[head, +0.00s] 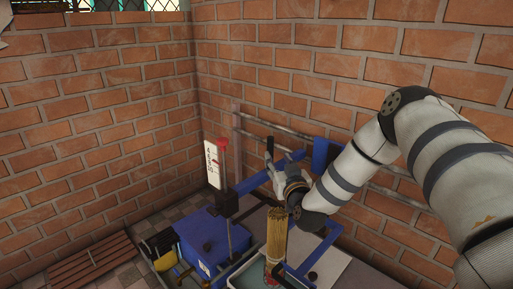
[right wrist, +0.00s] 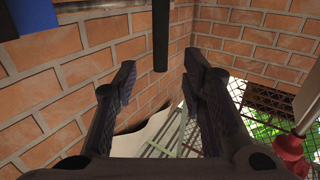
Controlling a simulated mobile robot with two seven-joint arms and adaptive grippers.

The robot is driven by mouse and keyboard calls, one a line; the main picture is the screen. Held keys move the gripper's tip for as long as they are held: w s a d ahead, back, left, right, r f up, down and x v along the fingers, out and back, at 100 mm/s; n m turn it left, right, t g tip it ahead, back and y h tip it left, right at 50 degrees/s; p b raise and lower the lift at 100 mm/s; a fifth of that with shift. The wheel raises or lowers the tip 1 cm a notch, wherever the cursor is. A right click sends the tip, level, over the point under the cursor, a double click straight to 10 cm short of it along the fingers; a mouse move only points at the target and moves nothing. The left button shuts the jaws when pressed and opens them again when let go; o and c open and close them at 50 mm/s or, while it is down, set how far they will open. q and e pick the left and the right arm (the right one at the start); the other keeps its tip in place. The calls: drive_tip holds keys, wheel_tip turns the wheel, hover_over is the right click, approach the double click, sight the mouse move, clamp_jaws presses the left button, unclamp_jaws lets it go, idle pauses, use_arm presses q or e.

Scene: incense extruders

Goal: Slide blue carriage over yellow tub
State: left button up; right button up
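The blue carriage (head: 319,155) is a blue frame on grey rails along the brick wall in the head view. A black upright handle (head: 270,145) stands at its left end. My right gripper (head: 271,170) is at this handle. In the right wrist view my right gripper (right wrist: 160,73) is open, and the end of a black bar (right wrist: 160,40) shows between its fingertips; I cannot tell whether they touch. A yellow object (head: 165,262), perhaps the yellow tub, shows small at the lower left, partly hidden. My left gripper is not in view.
A bundle of thin sticks (head: 277,232) stands upright in front of my right gripper. A blue box (head: 205,240) and a red-topped post with a white scale (head: 214,165) are to the left. A wooden slatted pallet (head: 82,262) lies on the floor. Brick walls close the back.

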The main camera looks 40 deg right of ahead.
sight(271, 149)
drive_tip(key=x, duration=0.3)
drive_tip(key=b+x, duration=0.1)
drive_tip(key=x, duration=0.1)
drive_tip(key=b+x, duration=0.1)
drive_tip(key=x, duration=0.2)
drive_tip(key=shift+w+d+f, duration=0.15)
drive_tip(key=shift+w+f, duration=0.15)
drive_tip(key=shift+w+d+r, duration=0.1)
drive_tip(key=shift+w+d, duration=0.05)
drive_tip(key=shift+w, duration=0.15)
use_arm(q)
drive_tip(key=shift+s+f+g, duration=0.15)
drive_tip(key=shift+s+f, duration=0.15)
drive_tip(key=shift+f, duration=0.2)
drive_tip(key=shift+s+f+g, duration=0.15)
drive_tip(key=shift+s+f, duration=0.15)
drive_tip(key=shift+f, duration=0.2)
use_arm(e)
drive_tip(key=shift+c, duration=0.6)
clamp_jaws()
